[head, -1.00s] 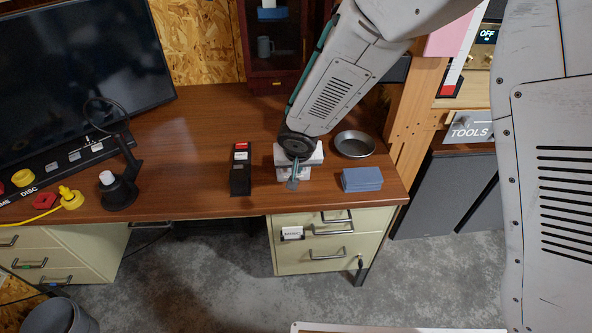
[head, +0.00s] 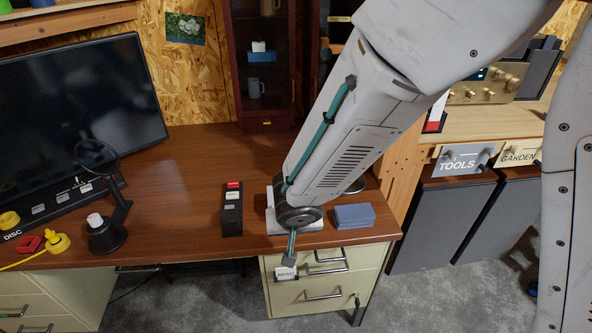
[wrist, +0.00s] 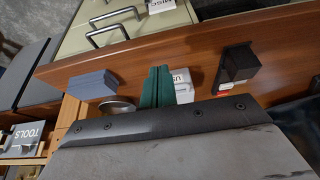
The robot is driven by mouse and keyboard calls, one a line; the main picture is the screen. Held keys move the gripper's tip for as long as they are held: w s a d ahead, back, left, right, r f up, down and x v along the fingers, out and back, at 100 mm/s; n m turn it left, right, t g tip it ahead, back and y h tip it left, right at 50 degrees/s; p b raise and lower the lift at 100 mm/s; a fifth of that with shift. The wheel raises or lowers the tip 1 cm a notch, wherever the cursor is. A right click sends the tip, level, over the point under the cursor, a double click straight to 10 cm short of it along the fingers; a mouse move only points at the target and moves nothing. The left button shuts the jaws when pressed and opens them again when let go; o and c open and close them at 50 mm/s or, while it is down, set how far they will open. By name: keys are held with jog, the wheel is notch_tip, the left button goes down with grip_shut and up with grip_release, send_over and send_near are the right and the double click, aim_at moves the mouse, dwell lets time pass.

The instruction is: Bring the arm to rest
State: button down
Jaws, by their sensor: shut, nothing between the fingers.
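My arm reaches down from the upper right in the head view. My gripper (head: 290,256) hangs at its lower end, in front of the desk's edge as seen from the head. The drawer label shows right below its tip. In the wrist view its two green fingers (wrist: 155,86) lie side by side with no gap and hold nothing. A white box (head: 275,224) on the desk is partly hidden behind the wrist. It also shows beside the fingers in the wrist view (wrist: 182,82). I cannot tell whether the gripper touches anything.
A black box (head: 232,212) stands left of the white box, and a blue-grey stack (head: 355,216) lies to the right. A metal bowl (wrist: 117,107) is behind that stack. A monitor (head: 80,105) and magnifier lamp (head: 108,228) occupy the left. The desk between (head: 185,180) is clear.

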jog(key=s+d+r+n+g+h, duration=0.15)
jog(key=d+r, duration=0.25)
jog(key=d, duration=0.4)
jog(key=s+d+r+n+g+h, duration=0.1)
jog(key=s+d+r+h, duration=0.2)
jog(key=d+r, duration=0.3)
jog(key=s+d+r+m+y, duration=0.4)
jog(key=s+d+r, duration=0.9)
jog(key=s+d, duration=0.2)
jog(key=shift+s+r+g, duration=0.15)
jog(key=shift+r+g, duration=0.2)
